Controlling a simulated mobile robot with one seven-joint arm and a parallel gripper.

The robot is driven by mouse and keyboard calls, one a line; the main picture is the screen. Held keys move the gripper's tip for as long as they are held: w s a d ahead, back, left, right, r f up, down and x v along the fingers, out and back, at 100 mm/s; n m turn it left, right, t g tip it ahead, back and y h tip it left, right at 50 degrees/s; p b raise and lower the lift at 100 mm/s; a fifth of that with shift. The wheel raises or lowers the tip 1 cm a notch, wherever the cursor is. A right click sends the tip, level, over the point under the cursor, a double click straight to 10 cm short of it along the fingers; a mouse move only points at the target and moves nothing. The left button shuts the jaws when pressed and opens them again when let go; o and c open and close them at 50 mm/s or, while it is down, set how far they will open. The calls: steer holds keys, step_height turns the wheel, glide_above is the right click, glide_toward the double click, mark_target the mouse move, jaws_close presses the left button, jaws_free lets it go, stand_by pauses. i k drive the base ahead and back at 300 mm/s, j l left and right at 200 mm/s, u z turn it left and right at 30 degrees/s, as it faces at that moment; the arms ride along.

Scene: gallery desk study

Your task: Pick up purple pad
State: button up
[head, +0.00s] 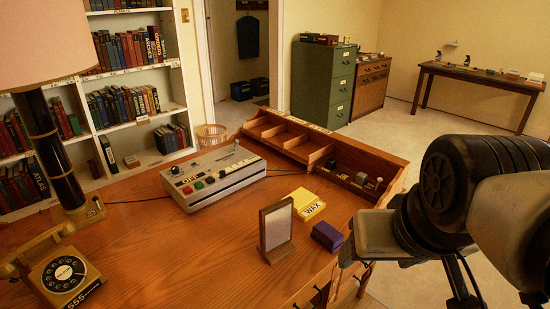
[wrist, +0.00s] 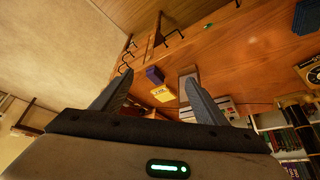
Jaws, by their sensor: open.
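The purple pad (head: 327,236) is a small dark purple block lying flat on the wooden desk, near its front right edge. It also shows in the wrist view (wrist: 154,75), between and beyond my fingers. My gripper (wrist: 157,88) is open and empty, with its two grey fingers spread wide. It is apart from the pad. In the head view my arm is at the right, beside the desk, and the fingertips are hard to make out.
A framed stand (head: 276,231) stands upright just left of the pad. A yellow WAX box (head: 307,205) lies behind it. A control box (head: 213,175), a yellow telephone (head: 62,273) and a lamp (head: 52,140) are further left. A wooden organiser (head: 318,155) lines the desk's back right edge.

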mark_target(329, 238)
steer(key=u, duration=1.15)
steer(key=l+u, duration=0.15)
steer(key=l, duration=0.3)
steer(key=i+l+u, duration=0.2)
steer(key=l, duration=1.55)
